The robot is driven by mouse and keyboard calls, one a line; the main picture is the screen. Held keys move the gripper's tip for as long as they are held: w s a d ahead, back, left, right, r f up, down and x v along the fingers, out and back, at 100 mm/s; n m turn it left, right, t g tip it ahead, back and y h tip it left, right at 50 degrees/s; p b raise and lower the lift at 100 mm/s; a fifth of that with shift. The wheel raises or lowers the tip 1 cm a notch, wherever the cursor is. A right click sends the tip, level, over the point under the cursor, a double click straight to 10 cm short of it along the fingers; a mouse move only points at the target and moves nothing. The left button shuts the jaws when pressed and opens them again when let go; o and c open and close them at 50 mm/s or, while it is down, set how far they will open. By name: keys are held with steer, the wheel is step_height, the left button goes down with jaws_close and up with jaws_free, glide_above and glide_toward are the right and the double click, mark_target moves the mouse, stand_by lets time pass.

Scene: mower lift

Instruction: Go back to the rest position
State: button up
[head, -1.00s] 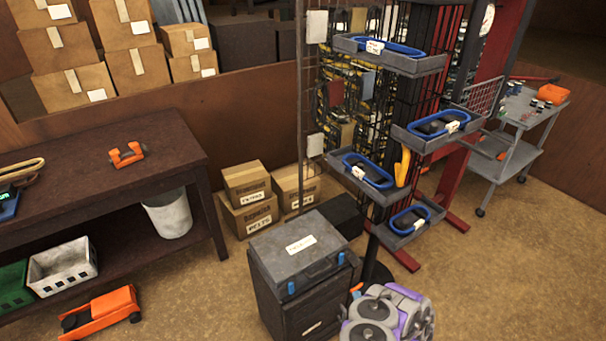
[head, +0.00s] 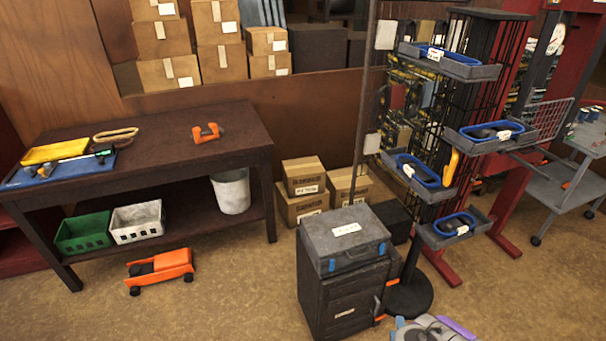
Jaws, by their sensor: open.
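My gripper cannot be made out in the head view. A grey and purple machine-like shape (head: 432,330) shows at the bottom edge, cut off by the frame. I cannot tell whether it is part of my arm or a separate thing. The task line names no object.
A dark workbench (head: 150,140) stands at left, with an orange clamp (head: 206,133) on top. An orange toy-like cart (head: 160,268) is on the floor. A dark cabinet (head: 340,300) bears a grey case (head: 345,240). A tray rack (head: 470,70) stands at right. Floor at lower left is clear.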

steer(key=w+a+r+m+g+y, duration=0.1)
steer(key=w+a+r+g, duration=0.1)
steer(key=w+a+r, duration=0.35)
steer(key=w+a+r+m+g+y, duration=0.2)
steer(key=w, duration=0.7)
steer(key=a+r+m+g, duration=0.2)
steer(key=a+r+g, duration=0.15)
steer(key=r, duration=0.35)
steer(key=a+r+m+g, duration=0.1)
steer(key=a+r+g, duration=0.1)
steer(key=a+r, duration=0.45)
steer(key=s+r+m+g, duration=0.4)
steer(key=s+r, duration=1)
steer(key=s, duration=0.1)
steer(key=s+r+m+g, duration=0.2)
steer(key=s+r, duration=0.1)
steer(key=s, duration=0.7)
steer(key=s+r+m+g+h, duration=0.1)
steer(key=s+r+m+g, duration=0.1)
steer(key=s, duration=0.9)
steer(key=s+r+m+g+h, duration=0.1)
steer(key=s+r, duration=0.4)
steer(key=s, duration=0.5)
steer(key=m+g, duration=0.1)
steer(key=m, duration=0.1)
steer(key=shift+s+r+m, duration=0.2)
steer(key=shift+r+m, duration=0.1)
steer(key=shift+r, duration=0.1)
